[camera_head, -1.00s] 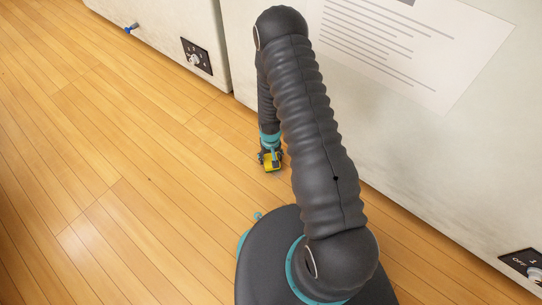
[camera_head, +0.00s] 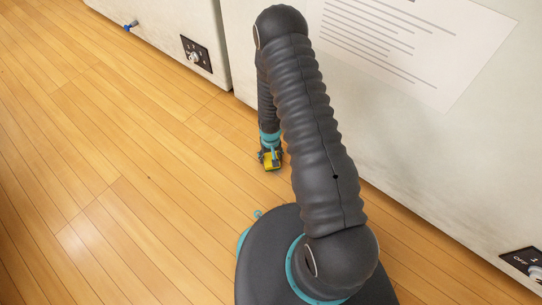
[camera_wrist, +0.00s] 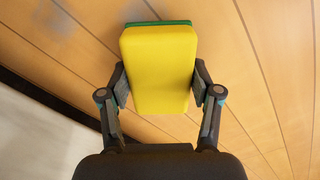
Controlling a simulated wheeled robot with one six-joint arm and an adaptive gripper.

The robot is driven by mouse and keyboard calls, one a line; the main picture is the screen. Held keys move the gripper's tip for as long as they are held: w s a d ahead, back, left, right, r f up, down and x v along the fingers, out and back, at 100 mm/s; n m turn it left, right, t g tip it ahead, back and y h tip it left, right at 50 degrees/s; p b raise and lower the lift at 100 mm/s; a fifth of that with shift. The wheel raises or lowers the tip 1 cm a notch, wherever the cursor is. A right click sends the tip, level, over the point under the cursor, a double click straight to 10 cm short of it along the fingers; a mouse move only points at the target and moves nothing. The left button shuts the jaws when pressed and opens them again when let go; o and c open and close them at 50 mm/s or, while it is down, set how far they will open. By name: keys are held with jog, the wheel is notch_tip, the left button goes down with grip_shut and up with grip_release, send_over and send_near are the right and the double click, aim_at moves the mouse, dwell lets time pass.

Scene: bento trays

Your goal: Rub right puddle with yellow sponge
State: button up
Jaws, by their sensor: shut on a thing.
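The yellow sponge (camera_wrist: 158,68) with a green backing layer fills the middle of the wrist view. My gripper (camera_wrist: 160,88) is shut on it, one finger pressed on each side. In the head view the sponge (camera_head: 272,160) shows small in my gripper (camera_head: 270,153), low beside the white cabinet. A faint greyish wet-looking patch, possibly a puddle (camera_wrist: 55,22), lies on the wooden floor at the upper left of the wrist view, apart from the sponge. I cannot tell whether it is the right puddle. No puddle is clear in the head view.
A paper sheet (camera_head: 420,40) lies on the right one. The wooden floor (camera_head: 120,140) at left is clear.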

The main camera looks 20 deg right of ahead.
aim_at(286, 174)
jog(key=shift+f+b, duration=0.6)
jog(key=shift+f, duration=0.2)
jog(key=shift+s+d+r+b, duration=0.1)
jog(key=shift+s+d+b, duration=0.25)
jog(key=shift+s+d, duration=0.35)
jog(key=shift+s+d+b, duration=0.3)
jog(key=shift+s+d, duration=0.15)
jog(key=shift+s, duration=0.45)
jog(key=shift+s+d, duration=0.55)
jog(key=shift+s, duration=0.25)
jog(key=shift+s+d, duration=0.55)
jog(key=shift+s, duration=0.2)
